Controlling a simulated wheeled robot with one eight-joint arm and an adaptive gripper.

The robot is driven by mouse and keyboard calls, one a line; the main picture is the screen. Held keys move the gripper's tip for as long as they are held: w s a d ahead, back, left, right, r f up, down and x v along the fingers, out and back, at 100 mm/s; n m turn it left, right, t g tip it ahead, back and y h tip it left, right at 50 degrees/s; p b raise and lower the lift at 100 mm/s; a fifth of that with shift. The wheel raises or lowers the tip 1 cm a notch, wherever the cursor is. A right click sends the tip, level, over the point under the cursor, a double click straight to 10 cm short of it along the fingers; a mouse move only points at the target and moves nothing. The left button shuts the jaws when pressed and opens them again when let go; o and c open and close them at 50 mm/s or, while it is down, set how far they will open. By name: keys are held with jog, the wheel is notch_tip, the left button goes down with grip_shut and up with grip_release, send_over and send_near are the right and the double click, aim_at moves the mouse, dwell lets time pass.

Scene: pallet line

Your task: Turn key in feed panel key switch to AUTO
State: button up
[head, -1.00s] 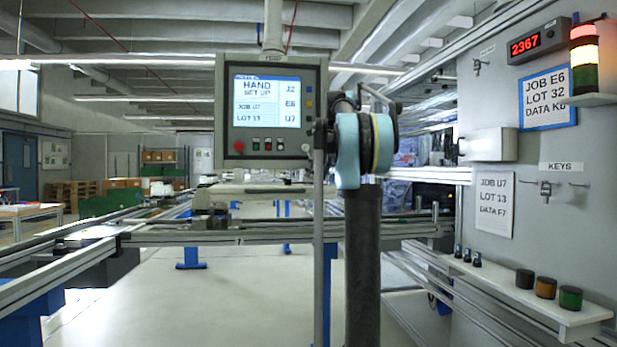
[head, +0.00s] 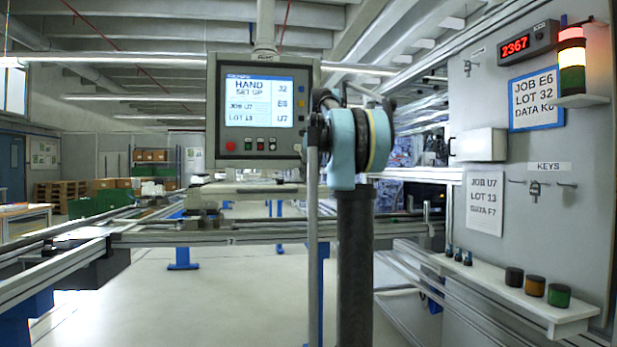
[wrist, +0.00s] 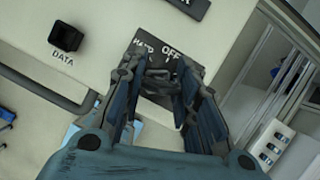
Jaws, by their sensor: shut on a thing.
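The feed panel (head: 262,112) hangs ahead with a lit screen reading HAND SET UP, JOB U7, LOT 13. In the wrist view a dark switch plate (wrist: 143,45) on a pale face reads HAND and OFF; the rest of its lettering is hidden behind my fingers. My gripper (wrist: 160,82) is at this plate, its two dark fingers shut on the key (wrist: 157,86), which shows only as a small dark shape between the tips. The key's exact angle cannot be told. In the head view my arm hides the gripper and key.
A DATA socket (wrist: 66,38) sits left of the switch plate. At right, a wall carries a KEYS rack (head: 536,189), job sheets and a lit signal tower (head: 571,52). A shelf (head: 528,309) holds coloured caps. Rails (head: 150,238) cross below the panel.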

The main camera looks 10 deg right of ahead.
jog(key=shift+m, duration=0.3)
jog(key=shift+m+h, duration=0.6)
jog(key=shift+m, duration=0.6)
jog(key=o, duration=1.1)
jog(key=o, duration=0.5)
jog(key=shift+r, duration=3.5)
